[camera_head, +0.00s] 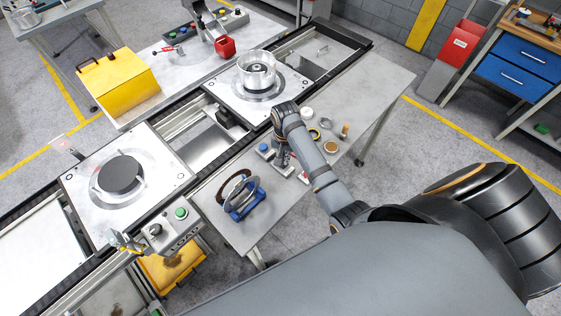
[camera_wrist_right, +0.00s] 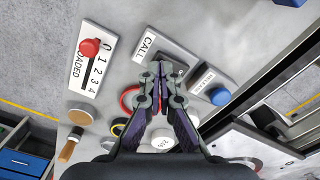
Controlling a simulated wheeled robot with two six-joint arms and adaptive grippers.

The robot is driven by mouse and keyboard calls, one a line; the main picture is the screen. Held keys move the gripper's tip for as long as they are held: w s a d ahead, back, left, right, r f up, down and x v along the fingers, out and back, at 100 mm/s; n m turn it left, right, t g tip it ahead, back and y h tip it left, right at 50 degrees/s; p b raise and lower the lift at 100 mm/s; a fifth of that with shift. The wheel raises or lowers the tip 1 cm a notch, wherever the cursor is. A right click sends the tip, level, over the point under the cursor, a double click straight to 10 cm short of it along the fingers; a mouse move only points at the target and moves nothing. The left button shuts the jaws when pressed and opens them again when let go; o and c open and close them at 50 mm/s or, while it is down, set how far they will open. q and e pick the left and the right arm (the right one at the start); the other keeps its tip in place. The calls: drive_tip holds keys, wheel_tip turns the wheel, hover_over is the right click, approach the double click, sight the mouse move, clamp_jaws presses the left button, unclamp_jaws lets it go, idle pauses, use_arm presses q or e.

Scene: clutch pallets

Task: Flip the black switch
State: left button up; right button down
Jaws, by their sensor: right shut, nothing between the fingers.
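My right gripper (camera_head: 282,160) is over the bench beside the conveyor. In the wrist view its fingers (camera_wrist_right: 161,70) are shut and empty, with the tips at the grey box labelled CALL (camera_wrist_right: 145,46). A small switch lever (camera_wrist_right: 181,72) shows just right of the tips; the fingers partly hide it, and I cannot tell its colour or whether they touch it. In the head view a black knob (camera_head: 155,230) sits on the LOAD box (camera_head: 172,232) at the left, far from the gripper. My left gripper is not seen.
Beside the fingers are a red-knobbed slider (camera_wrist_right: 90,47) with a number scale and a blue button (camera_wrist_right: 220,96). Tape rolls and a white round piece (camera_wrist_right: 163,140) lie below. A blue stand with discs (camera_head: 243,196) is on the bench. The bench's right part (camera_head: 365,92) is clear.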

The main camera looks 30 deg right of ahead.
drive_tip(key=shift+f+b, duration=0.3)
drive_tip(key=shift+f, duration=0.55)
idle(0.3)
wheel_tip(320, 180, up, 3)
drive_tip(key=shift+f+p, duration=0.1)
drive_tip(key=shift+p, duration=0.9)
drive_tip(key=shift+r, duration=2.1)
